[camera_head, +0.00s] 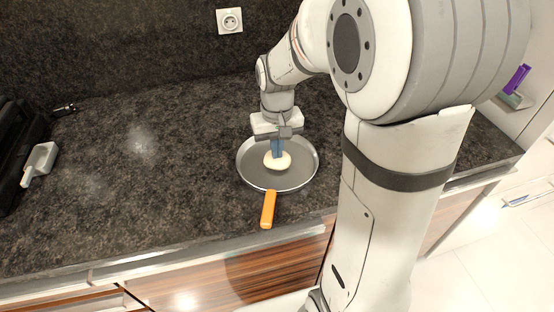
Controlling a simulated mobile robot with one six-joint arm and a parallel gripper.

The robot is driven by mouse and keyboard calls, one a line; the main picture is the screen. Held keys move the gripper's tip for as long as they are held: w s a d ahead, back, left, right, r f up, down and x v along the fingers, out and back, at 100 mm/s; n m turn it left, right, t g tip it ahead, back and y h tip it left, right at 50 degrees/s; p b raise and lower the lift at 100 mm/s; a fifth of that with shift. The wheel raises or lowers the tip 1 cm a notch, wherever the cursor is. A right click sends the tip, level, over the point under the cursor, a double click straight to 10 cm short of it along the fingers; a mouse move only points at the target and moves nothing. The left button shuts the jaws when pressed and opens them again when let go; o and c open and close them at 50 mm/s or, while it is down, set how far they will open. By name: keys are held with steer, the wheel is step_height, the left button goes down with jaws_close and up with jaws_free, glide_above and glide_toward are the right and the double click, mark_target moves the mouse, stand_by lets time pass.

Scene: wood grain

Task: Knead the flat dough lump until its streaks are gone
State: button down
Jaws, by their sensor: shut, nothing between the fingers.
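The flat dough lump (284,164) is pale, cream-coloured and roundish. It lies in a dark grey pan (249,174) with a light rim and an orange handle (268,210) pointing toward the counter's front edge. My gripper (277,155) points straight down over the pan with its blue fingers together. The fingertips are at the dough's upper side in the picture and seem to touch it or press into it; the exact contact is hard to tell. Streaks on the dough are too small to make out. My fingers cover part of it.
The dark speckled counter (150,190) is clear to the left of the pan. A grey scoop-like object (40,160) and a black appliance (15,150) stand at the far left. A wall socket (230,20) is behind.

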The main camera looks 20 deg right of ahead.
steer(key=shift+s+f, duration=0.1)
steer(key=shift+r+p, duration=0.65)
steer(key=shift+r, duration=0.15)
steer(key=shift+f+b, duration=0.4)
steer(key=shift+f, duration=0.35)
stand_by(1.4)
steer(key=shift+r+p, duration=0.55)
steer(key=shift+r, duration=0.2)
steer(key=shift+r, duration=0.1)
steer(key=shift+r+p, duration=1.7)
steer(key=shift+r, duration=0.45)
steer(key=shift+f, duration=0.1)
